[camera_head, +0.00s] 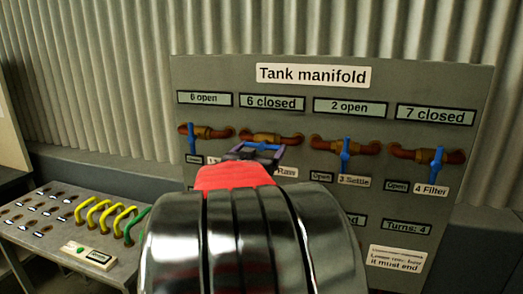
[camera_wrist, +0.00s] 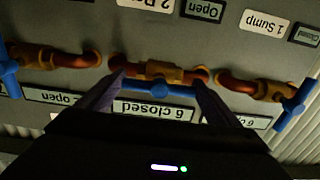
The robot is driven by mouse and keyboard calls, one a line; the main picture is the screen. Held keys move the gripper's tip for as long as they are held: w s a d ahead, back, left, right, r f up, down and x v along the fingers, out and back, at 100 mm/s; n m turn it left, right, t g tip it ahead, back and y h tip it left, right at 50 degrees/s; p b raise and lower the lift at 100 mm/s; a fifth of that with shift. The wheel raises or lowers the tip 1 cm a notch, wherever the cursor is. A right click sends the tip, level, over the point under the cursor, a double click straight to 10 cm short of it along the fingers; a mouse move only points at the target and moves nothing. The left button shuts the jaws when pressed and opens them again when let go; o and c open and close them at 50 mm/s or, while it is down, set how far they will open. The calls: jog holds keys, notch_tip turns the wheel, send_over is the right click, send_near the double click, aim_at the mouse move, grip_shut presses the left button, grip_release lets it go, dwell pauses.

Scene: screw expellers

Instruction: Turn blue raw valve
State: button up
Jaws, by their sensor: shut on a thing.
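The Tank manifold panel (camera_head: 215,75) stands in front of me. The raw valve has a brass body on a copper pipe (camera_head: 270,138), and its display (camera_head: 272,102) reads "6 closed". Its blue handle (camera_head: 262,146) lies crosswise, between the fingers of my gripper (camera_head: 255,152). The wrist view is upside down and shows the raw valve's brass body (camera_wrist: 160,70) with the fingers of my gripper (camera_wrist: 155,95) on either side below it. My gripper is shut on the blue handle. My arm hides the lower middle of the panel and part of the "Raw" label.
Blue handles of Sump (camera_head: 192,138), Settle (camera_head: 345,156) and Filter (camera_head: 437,165) hang upright, with Sump and Settle close on either side. A "Turns: 4" display (camera_head: 406,226) is at lower right. A console (camera_head: 70,225) with yellow and green loops stands at left.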

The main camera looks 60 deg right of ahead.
jog(key=o, duration=0.9)
jog(key=shift+a, duration=0.15)
jog(key=a, duration=0.4)
jog(key=s+a, duration=0.1)
jog(key=a, duration=0.4)
jog(key=s+a, duration=0.1)
jog(key=a, duration=0.3)
jog(key=shift+a+f, duration=0.1)
jog(key=shift+a, duration=0.1)
jog(key=a, duration=0.2)
jog(key=s+a, duration=0.1)
jog(key=a, duration=0.5)
jog(key=shift+s, duration=0.25)
dwell(0.3)
